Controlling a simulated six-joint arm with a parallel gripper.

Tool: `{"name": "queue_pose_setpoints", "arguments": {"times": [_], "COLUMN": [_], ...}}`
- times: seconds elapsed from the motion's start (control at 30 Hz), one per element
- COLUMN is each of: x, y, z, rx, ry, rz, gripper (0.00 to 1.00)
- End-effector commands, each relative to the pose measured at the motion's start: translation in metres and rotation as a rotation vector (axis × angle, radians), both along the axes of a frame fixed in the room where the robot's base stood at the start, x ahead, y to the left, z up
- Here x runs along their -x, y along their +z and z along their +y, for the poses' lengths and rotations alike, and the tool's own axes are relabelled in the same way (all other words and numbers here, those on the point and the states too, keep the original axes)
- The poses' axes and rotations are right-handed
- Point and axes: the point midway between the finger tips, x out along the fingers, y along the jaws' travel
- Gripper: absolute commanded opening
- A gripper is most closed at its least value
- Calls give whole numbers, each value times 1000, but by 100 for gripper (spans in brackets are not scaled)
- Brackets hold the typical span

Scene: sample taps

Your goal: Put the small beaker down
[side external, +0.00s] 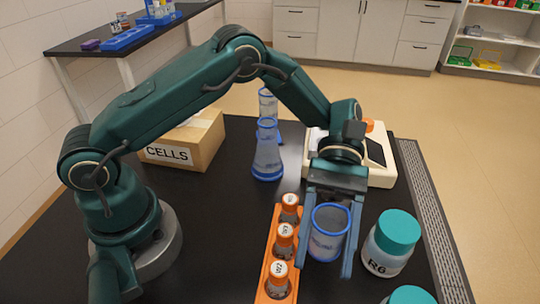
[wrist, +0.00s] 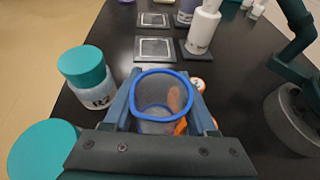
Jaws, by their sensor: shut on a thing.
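The small beaker (side external: 328,232) is clear with a blue rim. My gripper (side external: 323,268) is shut on it, one finger on each side, and the beaker looks upright. In the wrist view the beaker (wrist: 162,96) sits between the two fingers, its open mouth facing the camera. I cannot tell whether its base touches the black table (side external: 225,225). In the side view it hangs between an orange tube rack and a teal-lidded jar.
The orange rack (side external: 268,262) with capped tubes is close on the left. The jar (side external: 388,245) is close on the right, with another teal lid (side external: 410,296) in front. A blue-tinted flask (side external: 267,155), a cardboard box (side external: 190,140) and a white device (side external: 384,178) stand behind.

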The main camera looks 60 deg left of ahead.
Motion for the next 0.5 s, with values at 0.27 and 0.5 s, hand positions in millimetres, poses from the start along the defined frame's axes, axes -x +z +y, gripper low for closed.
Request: {"name": "queue_pose_setpoints", "arguments": {"times": [0.27, 0.5], "x": [19, 20], "y": [-26, -48], "z": [-40, -44], "rx": [-1, -2], "ry": [-1, 2], "rz": [2, 4], "gripper": [6, 6]}}
